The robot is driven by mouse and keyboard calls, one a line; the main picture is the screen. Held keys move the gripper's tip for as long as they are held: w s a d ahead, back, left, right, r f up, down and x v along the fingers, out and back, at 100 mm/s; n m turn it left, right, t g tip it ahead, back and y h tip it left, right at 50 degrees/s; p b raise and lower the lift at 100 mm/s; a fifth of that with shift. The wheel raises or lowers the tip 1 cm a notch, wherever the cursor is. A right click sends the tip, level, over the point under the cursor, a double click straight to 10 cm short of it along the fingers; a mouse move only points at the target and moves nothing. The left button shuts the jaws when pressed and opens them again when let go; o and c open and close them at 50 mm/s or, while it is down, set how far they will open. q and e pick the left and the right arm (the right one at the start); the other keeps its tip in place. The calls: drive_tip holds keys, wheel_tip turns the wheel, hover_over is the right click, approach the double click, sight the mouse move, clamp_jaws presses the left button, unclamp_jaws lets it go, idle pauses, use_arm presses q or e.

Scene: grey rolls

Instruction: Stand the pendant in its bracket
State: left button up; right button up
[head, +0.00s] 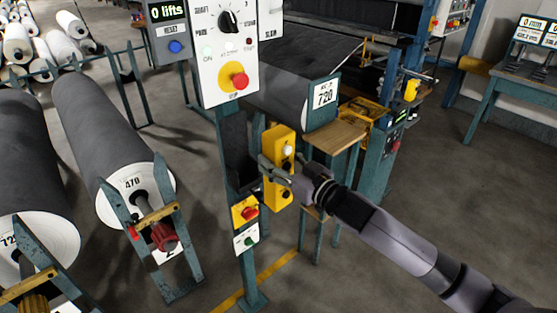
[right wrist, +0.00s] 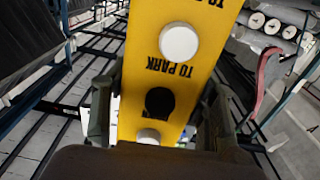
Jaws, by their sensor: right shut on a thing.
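The pendant (head: 278,143) is a yellow box with white and black buttons, held roughly upright beside the teal post. My right gripper (head: 277,172) is shut on it, around its middle. In the right wrist view the pendant (right wrist: 200,62) stands between the two fingers (right wrist: 162,108), with "TO PARK" lettering upside down. A dark holder that looks like the bracket (head: 238,168) is on the post, just left of the pendant. The pendant is outside it; the exact gap cannot be told. My left gripper is not in view.
A white control panel (head: 222,60) with a red stop button is above the bracket. Yellow and white button boxes (head: 245,211) are below it. Grey rolls (head: 108,130) on stands are at the left. A wooden-topped stand (head: 337,137) is behind the pendant. Floor at the right is clear.

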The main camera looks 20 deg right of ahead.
drive_tip(key=shift+r, duration=0.15)
drive_tip(key=shift+p, duration=0.4)
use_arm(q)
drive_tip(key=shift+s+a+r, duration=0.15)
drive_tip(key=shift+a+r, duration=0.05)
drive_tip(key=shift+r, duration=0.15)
use_arm(e)
drive_tip(key=x, duration=0.8)
drive_tip(key=shift+w, duration=0.25)
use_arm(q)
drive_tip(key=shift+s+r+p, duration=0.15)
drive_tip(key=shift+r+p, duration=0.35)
use_arm(e)
drive_tip(key=shift+a, duration=0.1)
drive_tip(key=shift+w, duration=0.1)
idle(0.7)
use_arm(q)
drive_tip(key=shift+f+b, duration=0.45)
use_arm(e)
drive_tip(key=shift+x, duration=2.15)
